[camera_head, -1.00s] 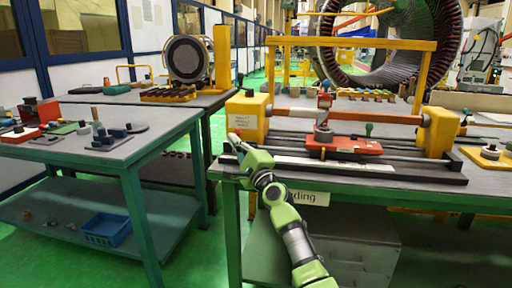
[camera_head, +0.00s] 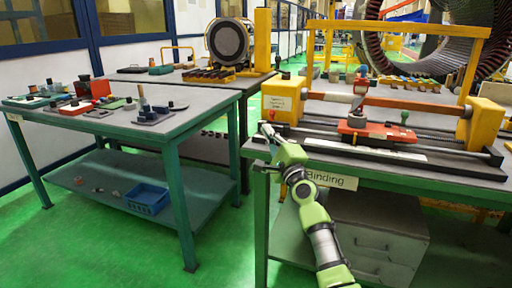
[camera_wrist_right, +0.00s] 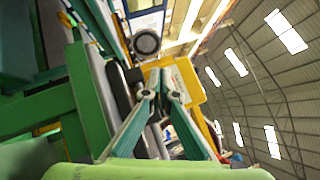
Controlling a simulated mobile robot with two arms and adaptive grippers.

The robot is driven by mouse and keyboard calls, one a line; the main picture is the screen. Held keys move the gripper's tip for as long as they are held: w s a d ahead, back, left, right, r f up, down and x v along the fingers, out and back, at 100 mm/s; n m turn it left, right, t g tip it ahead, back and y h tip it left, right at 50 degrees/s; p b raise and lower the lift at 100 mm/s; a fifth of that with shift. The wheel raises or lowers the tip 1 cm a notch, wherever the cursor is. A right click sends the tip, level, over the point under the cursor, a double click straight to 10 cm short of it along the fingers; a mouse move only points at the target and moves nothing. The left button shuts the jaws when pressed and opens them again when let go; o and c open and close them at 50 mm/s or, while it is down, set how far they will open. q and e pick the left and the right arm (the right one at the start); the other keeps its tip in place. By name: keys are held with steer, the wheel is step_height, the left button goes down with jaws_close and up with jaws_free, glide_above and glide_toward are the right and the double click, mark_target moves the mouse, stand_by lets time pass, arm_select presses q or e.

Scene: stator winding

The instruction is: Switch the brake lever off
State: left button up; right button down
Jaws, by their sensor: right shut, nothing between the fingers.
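The binding rig stands on the right-hand table, with a yellow block (camera_head: 284,98) at its left end and another yellow block (camera_head: 481,122) at its right. A red carriage (camera_head: 377,133) sits between them under an orange bar (camera_head: 418,104). My right gripper (camera_head: 267,131) is shut and empty at the table's left front corner, just below and in front of the left yellow block. In the right wrist view, my gripper's fingers (camera_wrist_right: 157,80) meet in front of the yellow block (camera_wrist_right: 176,84).
A green-framed table (camera_head: 205,100) with small parts stands at the left, with a blue bin (camera_head: 147,198) on its lower shelf. A grey drawer cabinet (camera_head: 377,238) is under the binding table. Green floor (camera_head: 95,240) is clear between the tables.

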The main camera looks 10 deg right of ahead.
arm_select(q)
step_height(320, 180, down, 7)
steer(key=p, duration=0.1)
steer(key=shift+p, duration=0.35)
arm_select(e)
steer(key=s+a+f, duration=0.3)
steer(key=s+a, duration=0.1)
steer(key=a, duration=0.2)
steer(key=shift+a, duration=0.25)
arm_select(q)
steer(key=shift+f, duration=0.1)
